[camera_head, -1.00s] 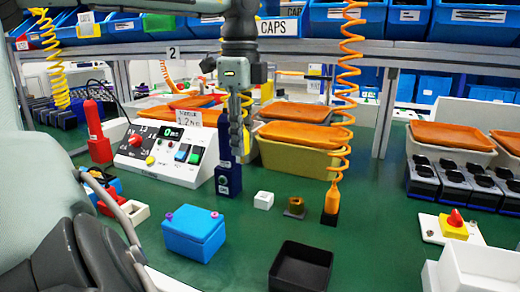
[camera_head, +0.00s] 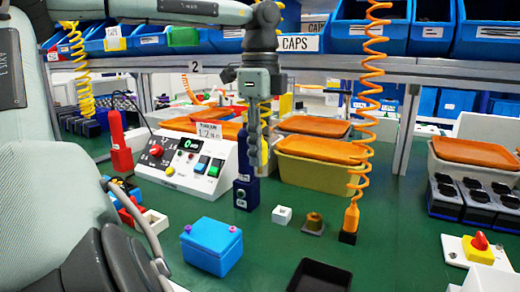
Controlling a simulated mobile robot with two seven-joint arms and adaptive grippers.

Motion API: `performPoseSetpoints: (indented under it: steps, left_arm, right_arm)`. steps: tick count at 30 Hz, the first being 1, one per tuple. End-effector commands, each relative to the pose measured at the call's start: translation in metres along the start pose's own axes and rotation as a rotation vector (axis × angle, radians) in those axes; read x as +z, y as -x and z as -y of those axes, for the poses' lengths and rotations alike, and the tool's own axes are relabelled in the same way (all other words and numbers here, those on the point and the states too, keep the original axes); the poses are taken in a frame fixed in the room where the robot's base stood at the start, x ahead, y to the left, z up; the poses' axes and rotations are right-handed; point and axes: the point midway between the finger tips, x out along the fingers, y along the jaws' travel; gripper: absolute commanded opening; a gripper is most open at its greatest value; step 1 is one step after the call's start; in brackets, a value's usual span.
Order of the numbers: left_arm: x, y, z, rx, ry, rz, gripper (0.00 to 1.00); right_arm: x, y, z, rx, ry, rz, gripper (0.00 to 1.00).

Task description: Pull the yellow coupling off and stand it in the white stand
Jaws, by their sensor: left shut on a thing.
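My left gripper (camera_head: 255,166) points straight down over the dark blue post (camera_head: 241,192) at mid-table. Its fingers are shut on the yellow coupling (camera_head: 264,152), of which only a narrow yellow strip shows beside them. A yellow coiled hose (camera_head: 266,112) hangs behind the gripper. Whether the coupling still touches the post is hidden by the fingers. The white stand (camera_head: 282,215), a small white block, is on the green table just right of the post, apart from the gripper. My right gripper is not in view.
A control panel (camera_head: 190,160) and a red post (camera_head: 120,150) stand left. A blue box (camera_head: 212,247) and black tray (camera_head: 320,276) lie in front. A brass fitting (camera_head: 314,222) and an orange hose tool (camera_head: 351,218) are right of the white block.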

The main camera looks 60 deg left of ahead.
Motion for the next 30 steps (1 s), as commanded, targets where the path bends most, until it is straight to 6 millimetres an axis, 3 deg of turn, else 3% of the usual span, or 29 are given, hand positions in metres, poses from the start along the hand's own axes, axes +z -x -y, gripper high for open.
performPoseSetpoints:
  steps: [25, 30]
  left_arm:
    - [0.000, 0.027, 0.000, 0.000, 0.000, 0.000, 0.00]
    - [0.000, 0.025, 0.000, 0.000, 0.000, 0.000, 0.00]
  right_arm:
    - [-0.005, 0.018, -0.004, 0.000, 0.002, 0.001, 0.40]
    - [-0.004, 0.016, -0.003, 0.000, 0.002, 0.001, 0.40]
